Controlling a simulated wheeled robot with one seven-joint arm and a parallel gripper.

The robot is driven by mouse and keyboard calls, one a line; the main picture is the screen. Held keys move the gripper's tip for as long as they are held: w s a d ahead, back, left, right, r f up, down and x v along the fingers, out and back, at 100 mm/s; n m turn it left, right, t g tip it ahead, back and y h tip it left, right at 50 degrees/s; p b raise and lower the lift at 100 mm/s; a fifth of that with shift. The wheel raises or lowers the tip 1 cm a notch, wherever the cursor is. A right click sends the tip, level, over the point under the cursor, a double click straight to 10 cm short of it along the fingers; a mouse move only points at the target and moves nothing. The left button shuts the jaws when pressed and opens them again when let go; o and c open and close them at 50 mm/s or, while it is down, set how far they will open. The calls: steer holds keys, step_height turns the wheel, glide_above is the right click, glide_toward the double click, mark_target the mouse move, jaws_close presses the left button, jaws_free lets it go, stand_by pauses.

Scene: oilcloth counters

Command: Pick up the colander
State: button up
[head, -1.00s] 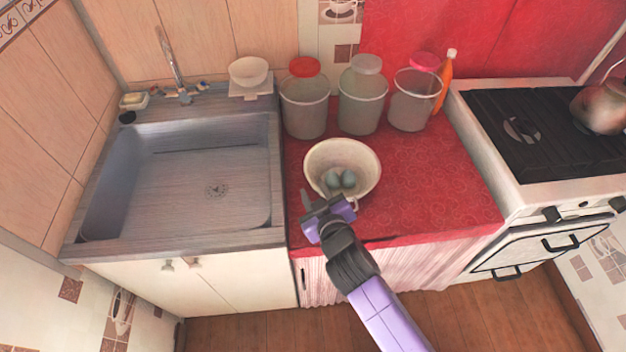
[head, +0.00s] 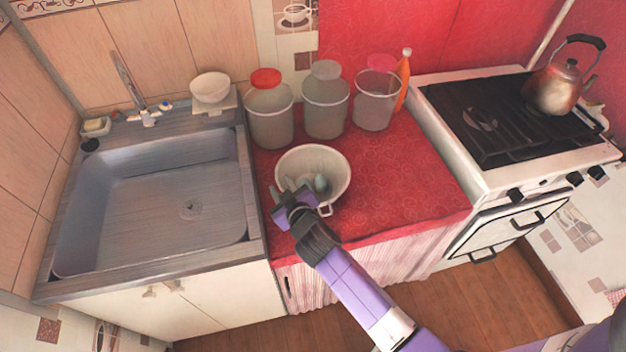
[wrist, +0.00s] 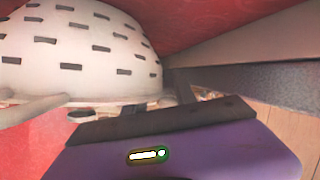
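The colander (head: 335,163) is a white bowl standing upright on the red counter, with a small loop handle (head: 325,209) at its front. Grey-green egg-like things (head: 321,183) lie in it. My gripper (head: 291,188) is at the colander's front-left rim, with its fingers apart. In the wrist view the colander's slotted wall (wrist: 75,45) fills the upper left, close to the gripper. That view does not clearly show both fingertips or whether they touch the rim.
Three tall jars (head: 270,121) stand behind the colander, with an orange bottle (head: 404,80) beside them. The sink (head: 150,200) is on the left. The stove (head: 490,120) with a kettle (head: 556,90) is on the right. The red counter (head: 410,190) right of the colander is clear.

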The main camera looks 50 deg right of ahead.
jaws_close()
steer(key=shift+r, duration=0.15)
